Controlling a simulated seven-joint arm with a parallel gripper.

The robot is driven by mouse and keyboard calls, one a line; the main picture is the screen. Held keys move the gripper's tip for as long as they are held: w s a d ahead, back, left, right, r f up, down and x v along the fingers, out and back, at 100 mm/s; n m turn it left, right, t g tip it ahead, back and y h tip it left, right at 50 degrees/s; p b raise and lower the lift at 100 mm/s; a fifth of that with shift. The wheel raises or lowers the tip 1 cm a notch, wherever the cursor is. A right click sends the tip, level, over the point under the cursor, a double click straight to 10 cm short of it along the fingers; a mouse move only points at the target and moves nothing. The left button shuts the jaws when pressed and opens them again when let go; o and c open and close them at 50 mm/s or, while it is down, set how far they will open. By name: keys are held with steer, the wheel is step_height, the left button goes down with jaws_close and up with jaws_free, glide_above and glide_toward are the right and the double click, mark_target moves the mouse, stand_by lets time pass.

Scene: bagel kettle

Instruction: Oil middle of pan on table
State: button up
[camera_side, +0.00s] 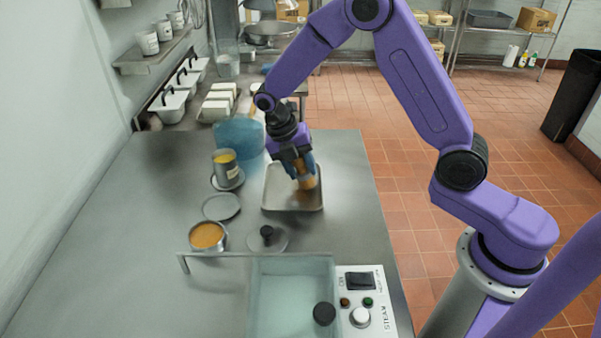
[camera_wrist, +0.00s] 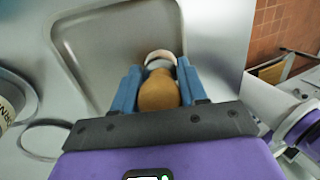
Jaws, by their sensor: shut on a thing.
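The pan (camera_side: 279,197) is a shallow, rounded-corner metal tray lying on the steel table; nothing else is visible in it. It also shows in the wrist view (camera_wrist: 85,62), at the upper left and ahead of my gripper. My gripper (camera_side: 300,169) points down over the right half of the pan. Its blue fingers are shut on a tan, rounded tool (camera_side: 306,184), probably a brush. In the wrist view the fingers of my gripper (camera_wrist: 160,85) flank the brown knob of the tool (camera_wrist: 158,92), with a pale ring beyond it. I cannot tell whether its lower end touches the pan.
A can of yellow liquid (camera_side: 224,166) stands left of the pan, with a blue tub (camera_side: 238,140) behind. An orange-filled bowl (camera_side: 207,236), a flat lid (camera_side: 221,207) and a black-knobbed lid (camera_side: 267,236) lie nearer. The water-filled basin (camera_side: 285,300) and steam control box (camera_side: 362,295) are in front.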

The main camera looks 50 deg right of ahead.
steer(key=shift+w+d, duration=1.7)
steer(key=shift+d, duration=0.1)
steer(key=shift+s+a, duration=3.45)
steer(key=shift+a, duration=0.2)
steer(key=shift+w+a, duration=0.1)
steer(key=shift+a, duration=0.45)
steer(key=shift+w+d, duration=0.15)
steer(key=shift+w, duration=0.1)
steer(key=shift+w+d, duration=3.5)
steer(key=shift+d, duration=0.1)
steer(key=shift+s+a, duration=3.75)
steer(key=shift+a, duration=0.1)
step_height(320, 180, up, 8)
steer(key=shift+w, duration=0.15)
